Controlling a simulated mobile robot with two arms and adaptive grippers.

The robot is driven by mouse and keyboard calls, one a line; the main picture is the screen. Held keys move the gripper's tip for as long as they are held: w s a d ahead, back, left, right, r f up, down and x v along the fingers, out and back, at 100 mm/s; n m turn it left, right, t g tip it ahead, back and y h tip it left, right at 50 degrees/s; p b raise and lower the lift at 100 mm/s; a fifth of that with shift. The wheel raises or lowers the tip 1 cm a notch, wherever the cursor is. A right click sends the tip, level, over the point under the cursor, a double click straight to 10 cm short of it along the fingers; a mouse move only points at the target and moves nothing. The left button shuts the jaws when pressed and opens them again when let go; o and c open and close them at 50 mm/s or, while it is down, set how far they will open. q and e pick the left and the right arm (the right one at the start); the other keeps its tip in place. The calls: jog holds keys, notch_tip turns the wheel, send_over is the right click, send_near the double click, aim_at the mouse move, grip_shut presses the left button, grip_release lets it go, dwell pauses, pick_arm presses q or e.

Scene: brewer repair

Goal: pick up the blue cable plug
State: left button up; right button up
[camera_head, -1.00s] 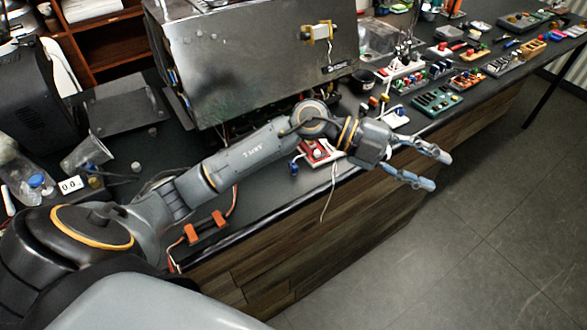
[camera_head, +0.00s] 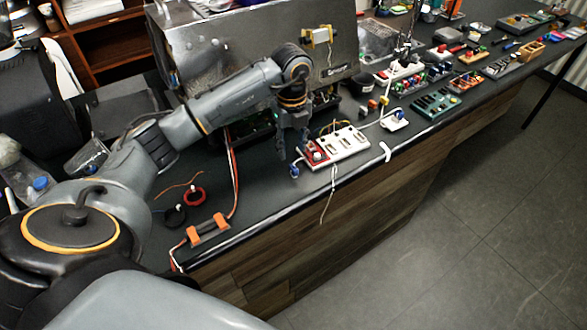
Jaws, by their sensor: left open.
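The small blue cable plug (camera_head: 294,172) is at the left end of a white power strip (camera_head: 345,147), near the front edge of the dark workbench (camera_head: 262,205). My left gripper (camera_head: 288,158) points down just above and behind the plug, beside the strip's red end. It is open, with its fingers seen nearly edge-on. I cannot tell whether a fingertip touches the plug. My right gripper is out of view.
A metal machine casing (camera_head: 235,55) stands close behind my left arm. Orange clamps (camera_head: 207,230) with a red cable lie to the left. A white cable (camera_head: 327,195) hangs over the front edge. Boards with small parts fill the bench at the right.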

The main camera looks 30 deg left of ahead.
aim_at(294, 167)
pick_arm(q)
jog(key=shift+f, duration=0.8)
jog(key=f+p, duration=0.1)
jog(key=f, duration=0.1)
jog(key=f+p, duration=0.1)
jog(key=f, duration=0.1)
jog(key=shift+s+d+p, duration=0.2)
jog(key=shift+d+p, duration=0.15)
jog(key=shift+f, duration=0.7)
grip_shut()
